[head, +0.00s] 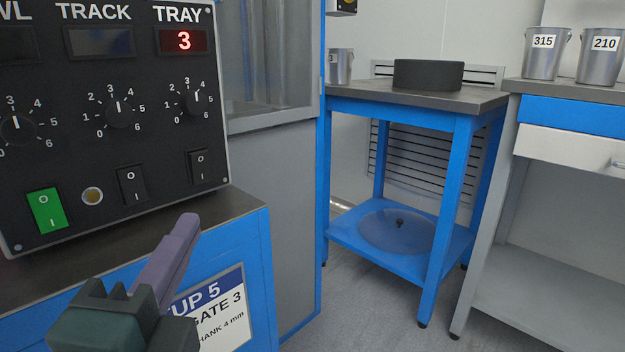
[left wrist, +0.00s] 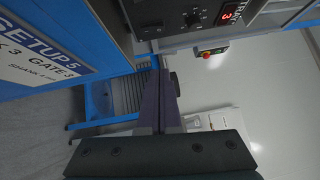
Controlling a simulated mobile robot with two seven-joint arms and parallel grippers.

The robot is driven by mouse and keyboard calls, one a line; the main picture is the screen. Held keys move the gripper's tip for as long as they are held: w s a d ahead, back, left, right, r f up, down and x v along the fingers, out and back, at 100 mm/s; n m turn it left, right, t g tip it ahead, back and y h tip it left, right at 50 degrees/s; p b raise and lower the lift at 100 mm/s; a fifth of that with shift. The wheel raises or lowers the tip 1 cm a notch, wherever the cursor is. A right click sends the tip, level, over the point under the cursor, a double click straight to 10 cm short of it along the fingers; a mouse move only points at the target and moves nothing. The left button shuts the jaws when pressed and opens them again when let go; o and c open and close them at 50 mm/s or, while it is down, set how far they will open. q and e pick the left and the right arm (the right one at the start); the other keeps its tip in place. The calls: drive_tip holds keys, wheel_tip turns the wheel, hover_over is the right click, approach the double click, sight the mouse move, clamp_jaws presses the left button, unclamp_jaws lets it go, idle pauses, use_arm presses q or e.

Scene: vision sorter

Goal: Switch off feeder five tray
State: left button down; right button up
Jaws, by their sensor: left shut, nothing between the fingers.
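The black feeder control panel (head: 70,150) stands at the left. Its TRAY column has a lit red display (head: 183,41) reading 3, a knob (head: 196,102) and a black O/I rocker switch (head: 201,167). I cannot tell which way this rocker is tilted. The TRACK display (head: 99,42) is dark above a black rocker (head: 131,185). A green rocker (head: 47,210) is at lower left. My left gripper (head: 187,224) is shut and empty, below the tray switch and apart from it. In the left wrist view its fingers (left wrist: 168,95) point towards the panel (left wrist: 185,18). My right gripper is out of view.
The panel stands on a blue cabinet with a setup label (head: 215,310). A glazed enclosure (head: 265,65) stands right of the panel. Beyond is a blue table (head: 345,104) with a dark round part (head: 428,75). Metal buckets (head: 543,60) stand on a bench at right.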

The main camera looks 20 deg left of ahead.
use_arm(q)
drive_tip(key=shift+s, duration=0.15)
approach(207, 158)
drive_tip(key=w+d, duration=0.2)
drive_tip(key=w, duration=0.1)
drive_tip(key=w+a, duration=0.2)
drive_tip(key=a, duration=0.1)
drive_tip(key=shift+a+r, duration=0.2)
drive_tip(key=shift+w+a+b, duration=0.15)
drive_tip(key=shift+a+b, duration=0.15)
drive_tip(key=shift+a, duration=0.1)
